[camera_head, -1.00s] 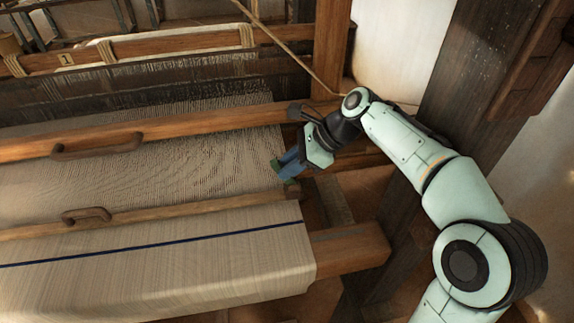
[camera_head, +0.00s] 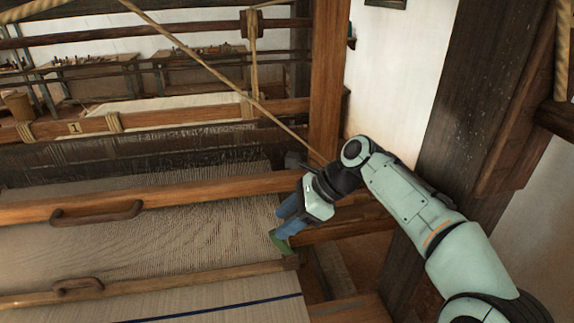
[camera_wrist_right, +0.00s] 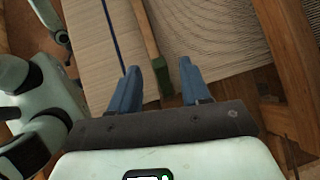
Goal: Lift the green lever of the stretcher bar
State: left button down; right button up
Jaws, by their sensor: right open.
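The stretcher bar (camera_head: 190,282) is a long wooden bar across the cloth. Its right end carries a green lever (camera_head: 280,243). In the right wrist view the green lever (camera_wrist_right: 164,83) shows at the end of the wooden bar (camera_wrist_right: 146,35), in the gap between my fingertips. My right gripper (camera_head: 279,222) has blue fingers and reaches in from the right at the lever. In the wrist view the right gripper (camera_wrist_right: 160,75) is open, its fingers on either side of the lever. Contact cannot be told. My left gripper is not in view.
A wooden beam with a dark handle (camera_head: 97,213) crosses behind the stretcher bar. The striped cloth (camera_head: 215,304) lies in front. A thick upright post (camera_head: 326,85) and a slanting cord (camera_head: 205,68) stand behind my gripper. A dark pillar (camera_head: 455,100) is close to my forearm.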

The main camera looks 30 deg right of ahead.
notch_tip(320, 180, up, 14)
jog(key=shift+r, duration=0.2)
dwell(0.4)
dwell(0.5)
